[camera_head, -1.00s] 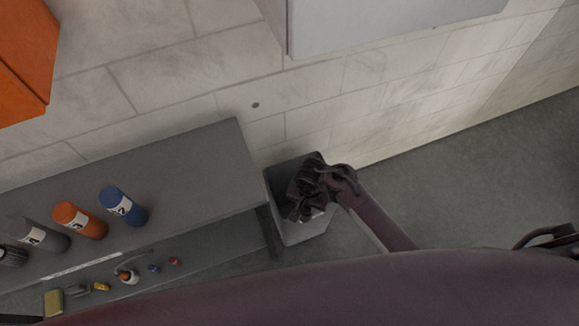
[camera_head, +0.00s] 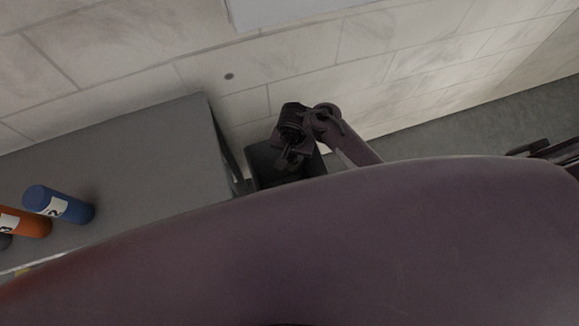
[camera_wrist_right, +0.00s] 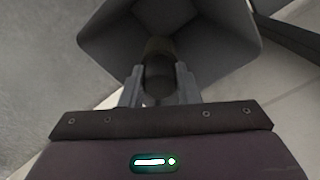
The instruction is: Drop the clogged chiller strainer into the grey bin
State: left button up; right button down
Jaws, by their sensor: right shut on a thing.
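My right gripper (camera_head: 290,152) is over the opening of the grey bin (camera_head: 263,165), which stands beside the end of the grey bench. In the right wrist view, the gripper (camera_wrist_right: 160,88) is shut on the strainer (camera_wrist_right: 158,72), a small dark cylinder with an olive-brown far end. The strainer points into the open mouth of the bin (camera_wrist_right: 222,40), whose inner walls surround its far end. In the head view the strainer cannot be made out against the dark gripper, and my arm hides the bin's lower part. My left gripper is not in view.
The grey bench (camera_head: 130,150) stands left of the bin, with a blue cylinder (camera_head: 58,205) and an orange one (camera_head: 25,222) on it. A tiled wall (camera_head: 310,65) runs close behind the bin.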

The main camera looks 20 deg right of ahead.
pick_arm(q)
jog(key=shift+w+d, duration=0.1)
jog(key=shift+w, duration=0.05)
pick_arm(e)
jog(key=c, duration=1.2)
grip_release()
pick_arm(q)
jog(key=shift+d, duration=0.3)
pick_arm(e)
jog(key=shift+o, duration=0.9)
jog(key=shift+r, duration=0.1)
notch_tip(320, 180, up, 8)
jog(key=p, duration=0.3)
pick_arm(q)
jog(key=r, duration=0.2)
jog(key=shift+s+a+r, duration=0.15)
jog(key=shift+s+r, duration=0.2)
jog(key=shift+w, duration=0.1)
pick_arm(e)
jog(key=shift+f, duration=0.2)
